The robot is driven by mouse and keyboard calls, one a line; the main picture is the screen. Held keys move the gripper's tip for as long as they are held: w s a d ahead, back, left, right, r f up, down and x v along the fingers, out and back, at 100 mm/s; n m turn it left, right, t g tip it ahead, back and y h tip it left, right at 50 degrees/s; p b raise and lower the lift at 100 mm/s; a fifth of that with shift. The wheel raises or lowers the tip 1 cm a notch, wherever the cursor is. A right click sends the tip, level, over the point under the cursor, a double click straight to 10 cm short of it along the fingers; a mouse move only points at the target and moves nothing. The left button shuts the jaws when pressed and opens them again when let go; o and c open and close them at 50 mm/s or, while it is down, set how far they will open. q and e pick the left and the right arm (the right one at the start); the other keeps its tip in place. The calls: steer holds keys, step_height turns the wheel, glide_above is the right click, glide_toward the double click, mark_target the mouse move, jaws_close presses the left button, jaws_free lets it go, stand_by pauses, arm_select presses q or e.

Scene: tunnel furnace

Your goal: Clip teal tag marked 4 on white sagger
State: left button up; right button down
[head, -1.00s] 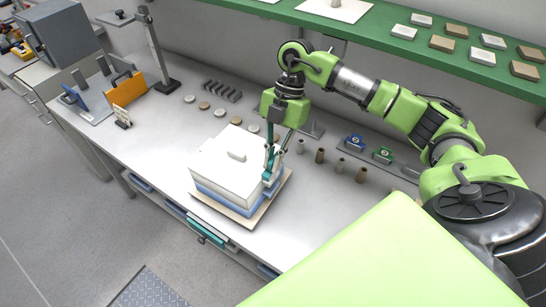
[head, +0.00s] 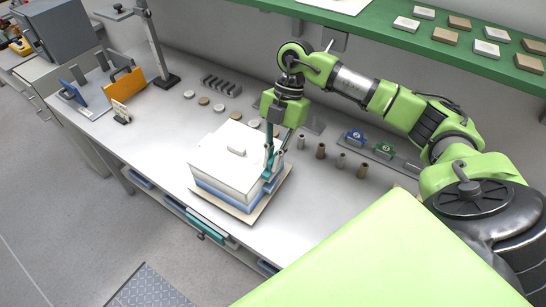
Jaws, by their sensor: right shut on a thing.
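The white sagger (head: 222,160), a lidded box with a blue lower band, stands on a thin beige board (head: 236,214) on the bench. My right gripper (head: 272,165) points down at the sagger's right corner, shut on the teal tag (head: 267,174). The tag is mostly hidden by the fingers, and its number cannot be read. It is at the sagger's rim; I cannot tell whether it is clipped on. My left gripper is not in view.
A blue tag (head: 355,138) and a green tag (head: 383,149) sit in a holder to the right. Several small cylinders (head: 321,151) stand behind the sagger's right side. A green shelf (head: 420,40) overhangs the back.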

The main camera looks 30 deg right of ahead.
steer(key=shift+f+b, duration=0.6)
steer(key=shift+f, duration=0.35)
stand_by(0.3)
steer(key=c, duration=2.1)
jaws_free()
steer(key=v, duration=1.2)
steer(key=shift+a, duration=0.1)
